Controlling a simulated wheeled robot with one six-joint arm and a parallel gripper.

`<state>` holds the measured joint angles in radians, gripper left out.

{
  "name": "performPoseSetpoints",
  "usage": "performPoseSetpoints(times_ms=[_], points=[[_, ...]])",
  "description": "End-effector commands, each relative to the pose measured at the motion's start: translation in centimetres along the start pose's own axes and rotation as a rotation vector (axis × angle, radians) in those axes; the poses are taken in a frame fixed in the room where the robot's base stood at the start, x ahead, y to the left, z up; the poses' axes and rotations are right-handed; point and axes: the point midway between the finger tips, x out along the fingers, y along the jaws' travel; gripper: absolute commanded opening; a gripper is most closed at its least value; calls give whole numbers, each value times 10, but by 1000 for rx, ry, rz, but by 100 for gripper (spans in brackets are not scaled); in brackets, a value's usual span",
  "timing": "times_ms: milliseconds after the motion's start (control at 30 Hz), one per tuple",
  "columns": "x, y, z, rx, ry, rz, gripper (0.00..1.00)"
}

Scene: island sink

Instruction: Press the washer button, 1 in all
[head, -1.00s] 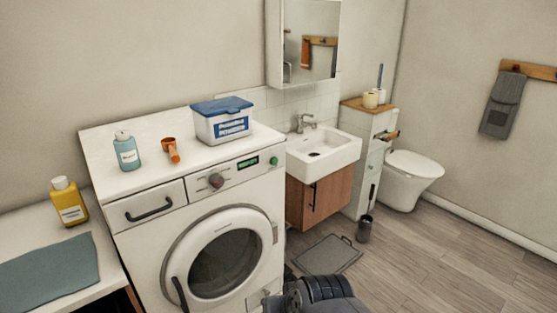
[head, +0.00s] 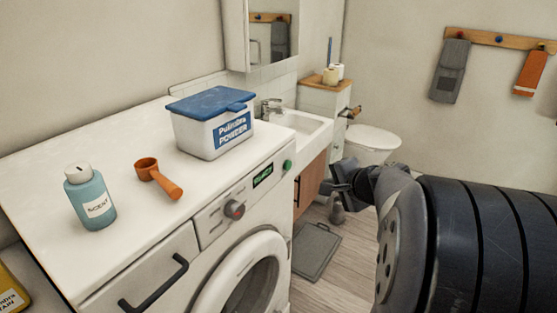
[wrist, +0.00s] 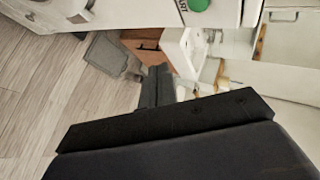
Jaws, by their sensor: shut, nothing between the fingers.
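The white washer (head: 225,262) stands at the left in the head view, its round door partly cut off at the bottom. A green round button (head: 287,165) sits at the right end of its front panel, beside a lit green display (head: 263,176) and a dial with a red mark (head: 235,210). In the wrist view the green button (wrist: 198,5) is at the top edge, partly cut off. My gripper (head: 340,175) is to the right of the button, apart from it, in front of the sink area. Its fingers are closed and empty; they also show in the wrist view (wrist: 153,85).
On the washer top are a blue-lidded powder box (head: 212,140), an orange scoop (head: 158,177) and a blue scent bottle (head: 90,197). A sink (head: 300,128), grey mat (head: 312,250) and toilet (head: 370,145) are beyond. The air before the button looks clear.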

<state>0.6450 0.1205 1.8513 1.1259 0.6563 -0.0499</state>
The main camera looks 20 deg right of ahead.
Motion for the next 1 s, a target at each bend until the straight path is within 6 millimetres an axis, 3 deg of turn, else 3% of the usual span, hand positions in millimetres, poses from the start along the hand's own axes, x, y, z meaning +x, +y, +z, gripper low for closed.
performPoseSetpoints(times_ms=[167,567,1000], points=[[1,-1,-10,30,15,-17,0],[3,-4,-8,28,11,-16,0],[42,-35,20,27,9,-15,0]])
